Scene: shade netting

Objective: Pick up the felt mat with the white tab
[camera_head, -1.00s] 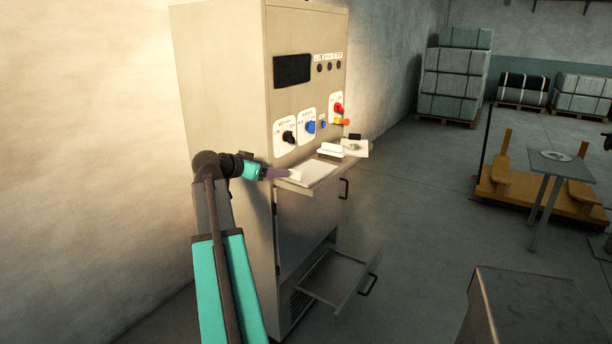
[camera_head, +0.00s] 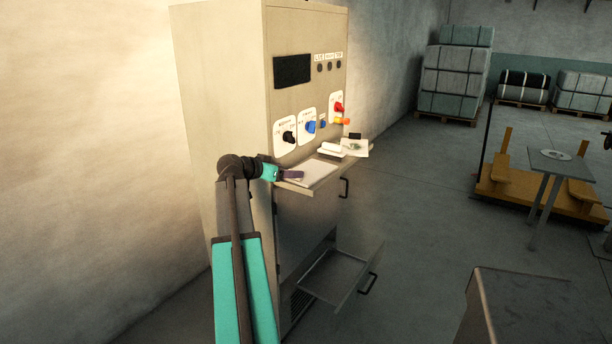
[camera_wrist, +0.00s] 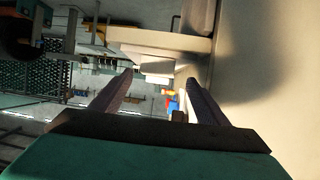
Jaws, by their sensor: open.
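I cannot make out a felt mat with a white tab for certain in either view. A pale flat sheet (camera_head: 314,171) lies on the cabinet's shelf in the head view. Further back on the shelf are a white block (camera_head: 332,149) and a pale square with a greenish patch (camera_head: 355,148). My gripper (camera_head: 298,175) is at the shelf's near left end, by the pale sheet; whether it touches the sheet cannot be told. In the wrist view my gripper (camera_wrist: 160,80) has its two fingers spread with nothing held between them.
The beige control cabinet (camera_head: 222,110) carries knobs and a red button (camera_head: 339,107). An open lower drawer (camera_head: 335,274) sticks out below the shelf. A grey box (camera_head: 535,305) stands at front right. A small table (camera_head: 560,164) and yellow cart (camera_head: 505,190) are further right. Floor between is clear.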

